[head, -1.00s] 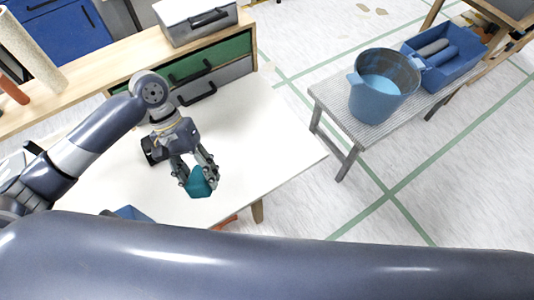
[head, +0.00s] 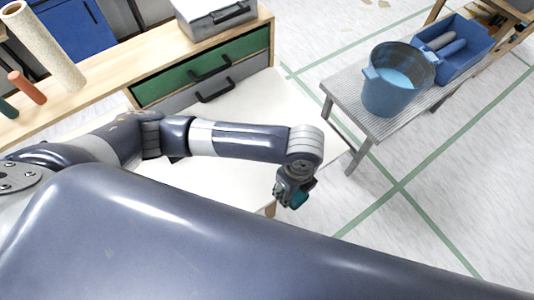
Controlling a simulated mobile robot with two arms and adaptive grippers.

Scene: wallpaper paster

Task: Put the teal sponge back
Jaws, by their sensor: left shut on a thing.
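The teal sponge (head: 299,198) shows at the end of my left gripper (head: 294,194). The gripper is shut on it and holds it near the right front edge of the white table (head: 222,185). My gripper and wrist partly hide the sponge. My right gripper is not in view. A blue bucket (head: 388,98) with light blue liquid in it stands on a grey slatted bench (head: 345,88) to the right. A blue tray (head: 468,62) with grey and blue rollers stands beside the bucket.
A wooden cabinet with a green drawer (head: 205,72) and a grey drawer stands behind the table. A grey case (head: 215,18) lies on top. Rolls (head: 42,45) stand at the left. A large arm link of mine covers the foreground. Floor shows between table and bench.

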